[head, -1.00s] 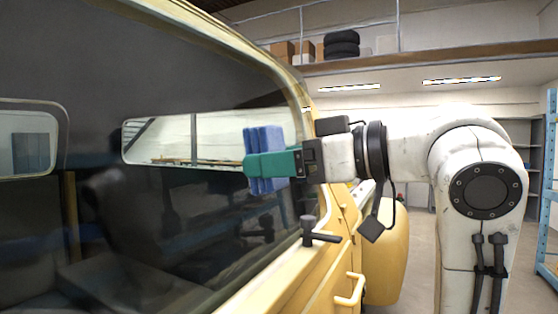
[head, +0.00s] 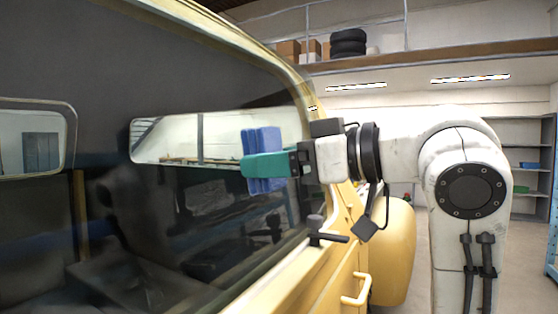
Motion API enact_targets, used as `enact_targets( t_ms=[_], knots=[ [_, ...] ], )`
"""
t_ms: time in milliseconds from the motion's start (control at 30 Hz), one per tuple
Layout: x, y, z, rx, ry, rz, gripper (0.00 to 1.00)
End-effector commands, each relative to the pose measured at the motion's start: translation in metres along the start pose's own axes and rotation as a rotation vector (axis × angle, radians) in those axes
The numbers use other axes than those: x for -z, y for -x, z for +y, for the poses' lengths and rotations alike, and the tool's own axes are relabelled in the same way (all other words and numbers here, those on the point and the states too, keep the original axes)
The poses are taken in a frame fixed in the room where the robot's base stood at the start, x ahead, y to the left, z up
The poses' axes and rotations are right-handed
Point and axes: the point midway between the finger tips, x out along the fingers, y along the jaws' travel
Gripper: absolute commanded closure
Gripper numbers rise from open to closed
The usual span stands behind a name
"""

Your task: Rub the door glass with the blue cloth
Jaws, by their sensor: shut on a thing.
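The blue cloth (head: 264,142) is a folded, upright pad in front of the door glass (head: 225,225). My gripper (head: 262,165) has teal fingers that are shut on the cloth and hold it from the right. The cloth is at or very near the dark glass; I cannot tell whether it touches. The glass belongs to a yellow vehicle door (head: 325,285) and fills the left and middle of the view. The far fingertip is partly hidden behind the near one.
A black knob or lever (head: 318,232) sticks out from the door below my gripper. A yellow door handle (head: 356,290) lies lower down. A yellow rounded body part (head: 390,250) stands behind. Shelves (head: 530,165) stand at the far right, with open floor before them.

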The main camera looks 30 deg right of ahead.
Motion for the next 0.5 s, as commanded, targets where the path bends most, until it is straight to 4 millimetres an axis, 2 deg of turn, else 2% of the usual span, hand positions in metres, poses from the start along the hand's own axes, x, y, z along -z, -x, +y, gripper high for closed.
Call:
enact_targets(
  t_ms=[300, 500],
  knots=[
    [0.0, -0.004, 0.001, 0.0, 0.0, 0.0, 0.57],
    [0.0, -0.003, 0.012, -0.001, -0.001, -0.001, 0.57]
  ],
)
